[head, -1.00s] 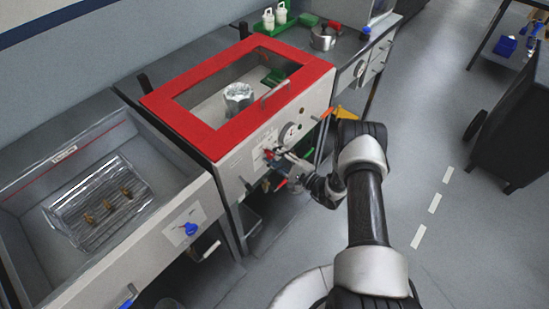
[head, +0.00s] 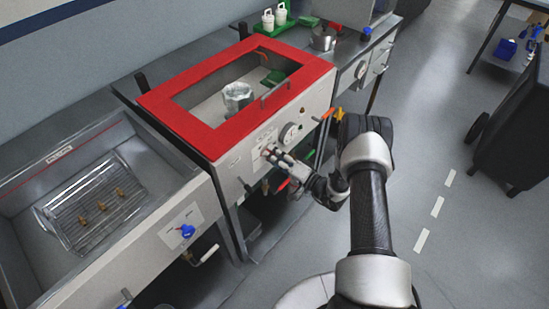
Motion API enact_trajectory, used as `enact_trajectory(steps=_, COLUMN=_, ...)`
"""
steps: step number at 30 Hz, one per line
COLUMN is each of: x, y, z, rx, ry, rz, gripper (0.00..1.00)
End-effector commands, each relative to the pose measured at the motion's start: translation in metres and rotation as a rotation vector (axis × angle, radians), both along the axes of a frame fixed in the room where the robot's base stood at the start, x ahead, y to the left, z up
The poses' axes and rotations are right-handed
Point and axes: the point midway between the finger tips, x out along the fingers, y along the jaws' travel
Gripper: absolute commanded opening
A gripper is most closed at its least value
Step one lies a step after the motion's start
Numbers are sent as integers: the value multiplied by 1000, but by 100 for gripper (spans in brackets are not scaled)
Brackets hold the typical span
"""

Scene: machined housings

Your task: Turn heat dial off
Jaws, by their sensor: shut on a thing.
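The heat dial (head: 267,151) is a small reddish knob on the pale front panel of the red-topped machine (head: 205,138). My gripper (head: 272,155) is at this panel from the right, shut on the dial. The fingers cover most of the knob, so its pointer and exact setting cannot be read.
A round gauge (head: 291,133) is right of the dial. Orange and red handles (head: 328,115) stick out nearby. Left is an open tank with a wire basket (head: 95,207) and a blue knob (head: 187,231).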

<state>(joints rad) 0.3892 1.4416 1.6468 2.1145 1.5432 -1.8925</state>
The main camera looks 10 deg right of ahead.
Motion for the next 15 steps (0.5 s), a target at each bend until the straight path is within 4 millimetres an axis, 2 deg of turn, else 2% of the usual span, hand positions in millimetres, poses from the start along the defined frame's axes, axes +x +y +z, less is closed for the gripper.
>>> enact_trajectory(steps=15, x=0, y=0, z=0, rx=-137, ry=-100, rz=0, gripper=10)
